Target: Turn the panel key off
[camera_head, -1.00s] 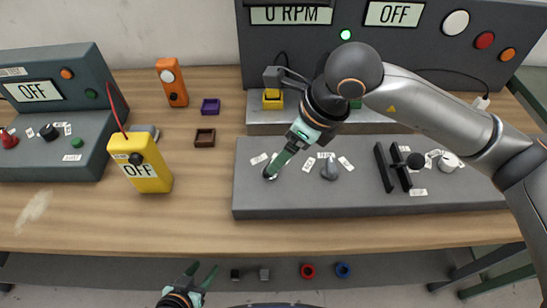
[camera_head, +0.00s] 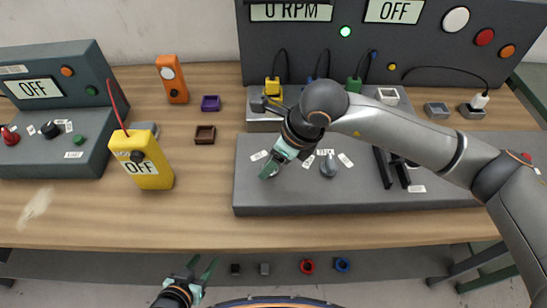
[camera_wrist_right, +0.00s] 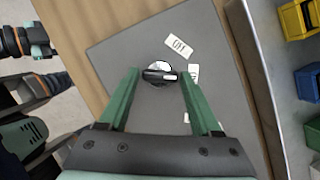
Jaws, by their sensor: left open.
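The panel key (camera_wrist_right: 160,74) is a dark bar on a round silver disc on the grey control panel (camera_wrist_right: 112,54). In the right wrist view an OFF label (camera_wrist_right: 178,47) is beside it, and the bar lies nearly level, pointing away from OFF toward another label. My right gripper (camera_wrist_right: 160,80) is open, one green finger on each side of the key; I cannot tell if they touch it. In the head view this gripper (camera_head: 270,168) comes down over the panel's left end and hides most of the key. My left gripper (camera_head: 203,264) is open and empty, below the table's front edge.
A grey knob (camera_head: 328,167) stands right of the key on the panel. A yellow handset reading OFF (camera_head: 150,168) and a dark console (camera_head: 40,150) stand at the left. Colored sockets with plugs, including a yellow one (camera_head: 272,84), line the back.

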